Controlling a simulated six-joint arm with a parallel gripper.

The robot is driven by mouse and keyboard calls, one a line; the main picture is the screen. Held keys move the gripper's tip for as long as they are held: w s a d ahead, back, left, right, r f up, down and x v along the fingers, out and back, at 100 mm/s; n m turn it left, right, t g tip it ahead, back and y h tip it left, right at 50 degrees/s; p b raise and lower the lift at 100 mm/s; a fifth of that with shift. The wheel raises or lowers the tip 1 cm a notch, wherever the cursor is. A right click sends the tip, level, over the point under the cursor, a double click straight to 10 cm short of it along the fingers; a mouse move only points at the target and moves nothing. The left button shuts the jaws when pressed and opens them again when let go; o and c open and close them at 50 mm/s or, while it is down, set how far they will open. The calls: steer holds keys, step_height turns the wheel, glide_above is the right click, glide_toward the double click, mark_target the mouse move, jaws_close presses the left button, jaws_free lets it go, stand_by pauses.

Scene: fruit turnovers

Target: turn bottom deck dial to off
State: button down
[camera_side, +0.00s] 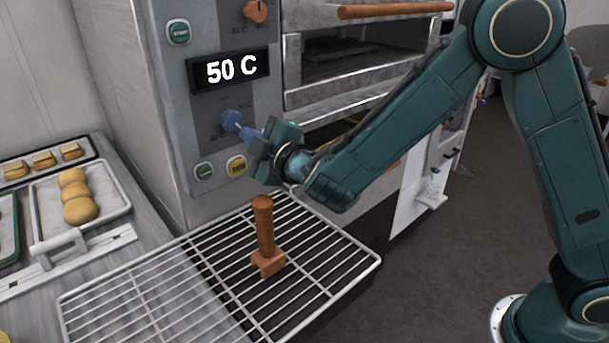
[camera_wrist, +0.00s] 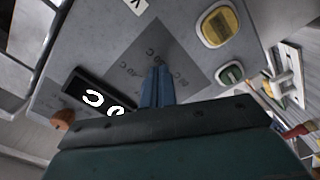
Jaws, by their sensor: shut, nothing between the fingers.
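The bottom deck dial (camera_side: 231,120) is a blue knob on the grey oven panel, below the display (camera_side: 229,70) that reads 50 C. Small labels surround the dial, too blurred to read surely; its pointer direction is not clear. My gripper (camera_side: 244,132) is shut, its blue fingers pointing at the dial from the lower right. The tips are at the dial or very close; I cannot tell whether they touch. In the wrist view my shut fingers (camera_wrist: 157,88) cover the dial's place among the printed labels, and the display (camera_wrist: 103,101) is partly hidden.
An orange dial (camera_side: 255,11) sits above the display. A green START button (camera_side: 179,32), a lower green button (camera_side: 204,171) and a yellow button (camera_side: 237,166) are on the panel. A wire rack (camera_side: 150,305) below holds a brown wooden-looking tool (camera_side: 265,235). Trays of pastries stand left.

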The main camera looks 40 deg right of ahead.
steer(key=shift+a+r, duration=0.15)
steer(key=shift+r, duration=0.1)
stand_by(0.4)
steer(key=shift+d+r, duration=0.4)
steer(key=shift+r, duration=0.8)
stand_by(0.8)
steer(key=shift+d, duration=0.3)
steer(key=shift+d+f, duration=0.1)
steer(key=shift+d, duration=0.15)
steer(key=shift+s, duration=0.1)
steer(key=shift+s+d, duration=0.15)
steer(key=shift+s, duration=2.75)
steer(key=shift+f, duration=0.1)
